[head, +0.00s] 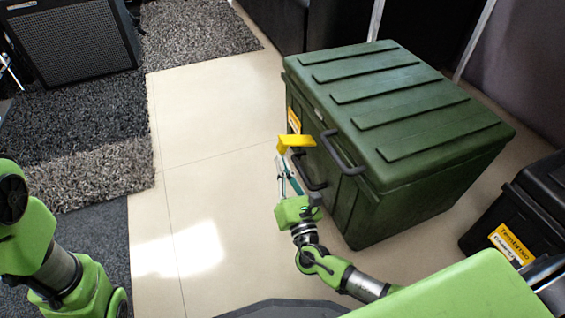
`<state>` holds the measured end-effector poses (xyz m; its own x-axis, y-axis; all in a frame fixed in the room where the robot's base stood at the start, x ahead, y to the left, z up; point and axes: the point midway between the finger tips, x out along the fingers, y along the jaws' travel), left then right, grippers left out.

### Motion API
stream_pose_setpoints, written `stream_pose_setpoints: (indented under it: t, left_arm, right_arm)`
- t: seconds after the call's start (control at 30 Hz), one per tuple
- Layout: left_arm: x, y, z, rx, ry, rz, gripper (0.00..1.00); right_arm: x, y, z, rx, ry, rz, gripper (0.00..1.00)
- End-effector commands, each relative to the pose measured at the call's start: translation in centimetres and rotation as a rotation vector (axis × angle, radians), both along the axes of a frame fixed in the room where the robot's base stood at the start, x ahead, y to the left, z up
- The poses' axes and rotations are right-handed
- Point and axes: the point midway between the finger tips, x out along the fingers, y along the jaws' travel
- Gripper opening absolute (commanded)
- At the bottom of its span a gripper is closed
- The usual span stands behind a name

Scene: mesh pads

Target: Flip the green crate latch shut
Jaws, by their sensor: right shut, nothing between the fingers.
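The green crate (400,95) stands on the pale tile floor right of centre, with its ribbed lid down. A yellow tab (297,141), which looks like the latch, juts out from the crate's front left side, roughly level, not flat against the wall. My right gripper (288,163) is shut and empty, just below the yellow tab at the crate's front. Its fingertips overlap the tab's underside in the picture; I cannot tell whether they touch. My left arm shows at the left edge, but its gripper is out of view.
Dark handles (341,152) stick out from the crate's front near my right gripper. A black box with a yellow label (510,243) stands at the right. A black speaker (75,45) and grey rugs (95,120) lie left. The tiles left of the crate are clear.

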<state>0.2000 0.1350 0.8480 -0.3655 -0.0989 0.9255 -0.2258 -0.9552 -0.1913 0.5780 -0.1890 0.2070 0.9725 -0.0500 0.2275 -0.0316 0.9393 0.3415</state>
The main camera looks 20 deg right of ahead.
Motion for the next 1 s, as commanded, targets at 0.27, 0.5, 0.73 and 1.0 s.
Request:
stream_pose_setpoints:
  t: [0.27, 0.5, 0.73, 1.0]
  left_arm:
    - [0.1, 0.0, 0.2, 0.000, 0.002, 0.000, 0.00]
    - [0.1, 0.0, 0.4, 0.000, 0.002, 0.000, 0.00]
    - [0.1, 0.0, 0.9, 0.000, 0.003, 0.000, 0.00]
    - [0.2, 0.0, 2.1, 0.000, 0.005, 0.001, 0.00]
  right_arm:
    - [0.0, 0.1, 0.5, 0.041, 0.001, 0.000, 0.00]
    - [0.0, 0.2, 0.9, 0.077, 0.001, 0.000, 0.00]
    - [0.0, 0.3, 1.8, 0.155, 0.004, 0.000, 0.00]
    - [0.0, 0.3, 4.0, 0.343, 0.010, -0.001, 0.00]
